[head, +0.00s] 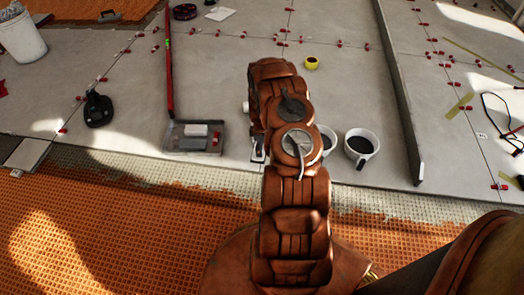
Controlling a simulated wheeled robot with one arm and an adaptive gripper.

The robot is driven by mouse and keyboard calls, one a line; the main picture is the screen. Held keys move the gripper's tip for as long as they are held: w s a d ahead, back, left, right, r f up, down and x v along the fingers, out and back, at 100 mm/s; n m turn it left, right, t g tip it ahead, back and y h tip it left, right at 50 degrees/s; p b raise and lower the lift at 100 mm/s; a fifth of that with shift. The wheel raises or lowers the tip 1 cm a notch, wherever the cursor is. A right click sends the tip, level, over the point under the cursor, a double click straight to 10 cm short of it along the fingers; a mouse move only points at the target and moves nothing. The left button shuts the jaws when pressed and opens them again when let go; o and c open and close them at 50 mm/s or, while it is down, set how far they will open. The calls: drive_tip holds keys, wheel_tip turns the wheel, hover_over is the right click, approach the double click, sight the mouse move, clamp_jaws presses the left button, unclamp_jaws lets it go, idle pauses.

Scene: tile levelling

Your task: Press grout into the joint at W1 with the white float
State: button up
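A white block (196,130), which looks like the white float, lies in a grey tray (180,149) on the tiles left of my arm. A dark and red piece (216,139) lies beside it. My brown arm rises through the middle of the head view and bends down on its far side. My gripper is mostly hidden behind the arm; a small dark and pale part (258,152) shows at its lower left, and I cannot tell if it is a fingertip. Joints run between the grey tiles (235,75), but no W1 label is readable.
Two white cups with dark liquid, one clear (361,148), stand right of my arm. A dark suction-cup tool (98,109), a red level (168,65), a long grey bar (401,90) and a yellow roll (311,63) lie around. A white bucket (22,38) stands far left. Red clips dot the joints.

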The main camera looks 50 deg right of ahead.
drive_tip(key=shift+s+d+f, duration=0.1)
drive_tip(key=shift+s+f, duration=0.15)
drive_tip(key=shift+f, duration=0.25)
wheel_tip(320, 180, down, 7)
drive_tip(key=b, duration=0.6)
drive_tip(key=shift+r, duration=0.2)
drive_tip(key=shift+s+r+p, duration=0.1)
drive_tip(key=shift+p, duration=0.4)
drive_tip(key=shift+f, duration=0.7)
idle(0.6)
drive_tip(key=shift+d, duration=0.15)
drive_tip(key=shift+w+d, duration=0.65)
drive_tip(key=shift+d, duration=0.1)
drive_tip(key=shift+f, duration=0.1)
drive_tip(key=shift+w+d, duration=0.55)
drive_tip(key=shift+d, duration=0.35)
drive_tip(key=shift+d, duration=0.1)
